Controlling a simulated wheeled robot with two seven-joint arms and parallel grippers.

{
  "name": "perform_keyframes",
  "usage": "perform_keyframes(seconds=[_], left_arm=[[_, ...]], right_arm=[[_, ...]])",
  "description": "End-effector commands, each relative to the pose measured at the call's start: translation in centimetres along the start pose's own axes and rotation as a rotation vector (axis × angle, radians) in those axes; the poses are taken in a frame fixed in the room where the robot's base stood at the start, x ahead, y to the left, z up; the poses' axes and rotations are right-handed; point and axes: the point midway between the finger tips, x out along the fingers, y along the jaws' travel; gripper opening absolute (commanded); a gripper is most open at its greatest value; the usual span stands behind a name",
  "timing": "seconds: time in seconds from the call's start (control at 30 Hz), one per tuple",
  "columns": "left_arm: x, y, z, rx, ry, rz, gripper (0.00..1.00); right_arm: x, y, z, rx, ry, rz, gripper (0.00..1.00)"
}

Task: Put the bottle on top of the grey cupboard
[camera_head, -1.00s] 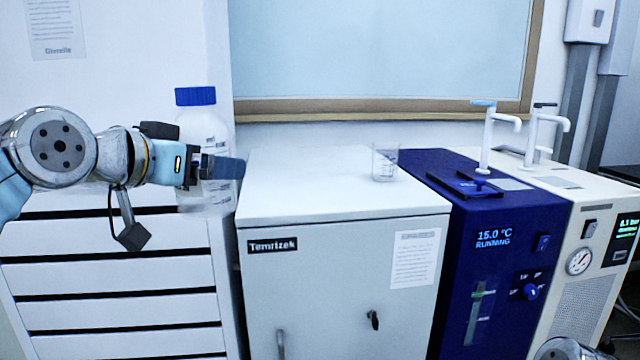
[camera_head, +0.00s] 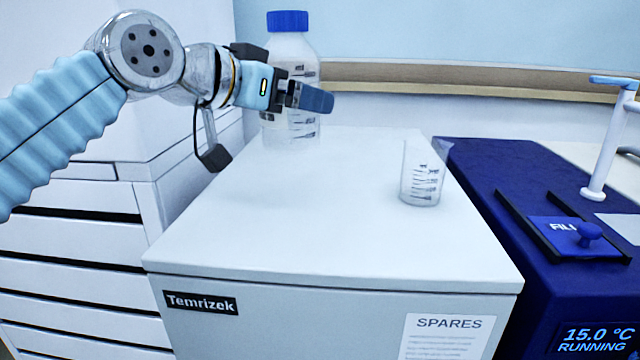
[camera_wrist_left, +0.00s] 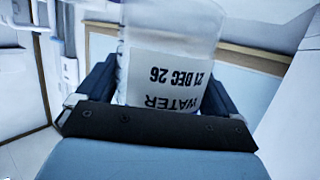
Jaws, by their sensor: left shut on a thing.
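A clear bottle with a blue cap (camera_head: 290,60) is upright at the back left of the grey cupboard's white top (camera_head: 310,215). My left gripper (camera_head: 305,97) is shut around its body. In the left wrist view the bottle (camera_wrist_left: 170,45) sits between the two fingers (camera_wrist_left: 160,95), with a label reading WATER. The bottle's base shows over the back left of the cupboard top; I cannot tell whether it touches the surface. The cupboard's front (camera_head: 320,325) carries a Temrizek plate. My right gripper is not in view.
A clear beaker (camera_head: 422,175) stands on the right part of the cupboard top. A blue machine (camera_head: 520,200) with a white spout (camera_head: 603,150) stands to the right. A drawer unit (camera_head: 75,255) is at the left. The front and middle of the top are clear.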

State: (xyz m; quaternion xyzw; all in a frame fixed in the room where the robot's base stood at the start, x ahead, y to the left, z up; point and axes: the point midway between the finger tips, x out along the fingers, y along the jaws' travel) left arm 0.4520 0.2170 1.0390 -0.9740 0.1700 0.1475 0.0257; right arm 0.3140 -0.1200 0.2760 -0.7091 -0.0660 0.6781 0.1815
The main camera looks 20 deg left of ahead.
Motion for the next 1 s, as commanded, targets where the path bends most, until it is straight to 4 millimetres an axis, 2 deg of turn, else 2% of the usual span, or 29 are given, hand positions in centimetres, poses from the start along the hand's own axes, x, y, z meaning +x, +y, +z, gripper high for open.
perform_keyframes(seconds=[0.2, 0.43, 0.6, 1.0], left_arm=[[1.1, 0.0, 3.9, 0.000, 0.003, 0.000, 0.29], [1.9, 0.0, 6.2, 0.000, 0.004, 0.000, 0.29], [2.6, 0.1, 8.5, 0.000, 0.003, 0.001, 0.29], [2.8, 0.0, 9.2, 0.000, 0.004, 0.000, 0.29]], right_arm=[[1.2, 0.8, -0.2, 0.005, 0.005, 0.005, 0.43], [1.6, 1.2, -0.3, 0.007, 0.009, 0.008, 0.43], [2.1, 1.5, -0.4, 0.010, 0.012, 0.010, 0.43], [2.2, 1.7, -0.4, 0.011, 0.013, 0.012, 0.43]])
